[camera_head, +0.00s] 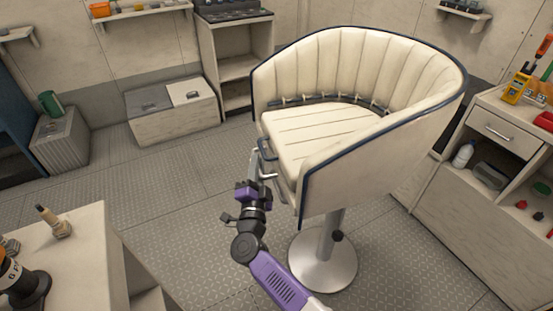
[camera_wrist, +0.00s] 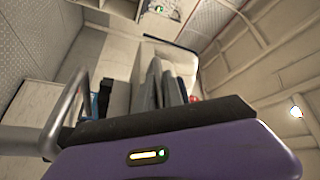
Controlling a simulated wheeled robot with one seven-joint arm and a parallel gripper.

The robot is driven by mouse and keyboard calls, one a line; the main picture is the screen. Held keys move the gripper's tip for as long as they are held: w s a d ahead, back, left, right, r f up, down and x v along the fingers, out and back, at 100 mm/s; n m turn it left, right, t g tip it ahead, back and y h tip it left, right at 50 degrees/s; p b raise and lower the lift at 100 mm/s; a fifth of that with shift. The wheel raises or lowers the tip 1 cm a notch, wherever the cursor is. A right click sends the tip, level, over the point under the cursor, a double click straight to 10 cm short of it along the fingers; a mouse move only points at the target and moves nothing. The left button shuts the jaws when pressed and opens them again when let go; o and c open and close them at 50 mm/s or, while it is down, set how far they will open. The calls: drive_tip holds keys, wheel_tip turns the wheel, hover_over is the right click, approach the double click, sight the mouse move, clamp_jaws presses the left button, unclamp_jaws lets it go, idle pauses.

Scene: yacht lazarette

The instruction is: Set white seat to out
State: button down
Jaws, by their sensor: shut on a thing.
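The white seat (camera_head: 320,136) is a cream, ribbed tub chair with dark blue piping, upright on a round metal pedestal (camera_head: 323,258). A bent metal handle (camera_head: 256,163) sticks out at the front left of its cushion, beside a dark loop at the edge. My gripper (camera_head: 263,178) is at this handle, low in front of the seat, and is shut on it. The wrist view shows a grey bent bar (camera_wrist: 68,112) at the left, beside my gripper's purple body. The exact contact between fingers and handle is partly hidden.
A cabinet (camera_head: 505,135) with a drawer and tools is close to the seat's right. A low locker (camera_head: 172,110) stands at the back. The floor left of the seat is clear.

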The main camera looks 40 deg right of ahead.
drive_tip(key=shift+w+a, duration=0.4)
drive_tip(key=shift+a, duration=0.45)
drive_tip(key=c, duration=1.5)
unclamp_jaws()
drive_tip(key=shift+o, duration=0.2)
drive_tip(key=shift+d, duration=0.1)
drive_tip(key=v, duration=0.8)
drive_tip(key=shift+w, duration=0.1)
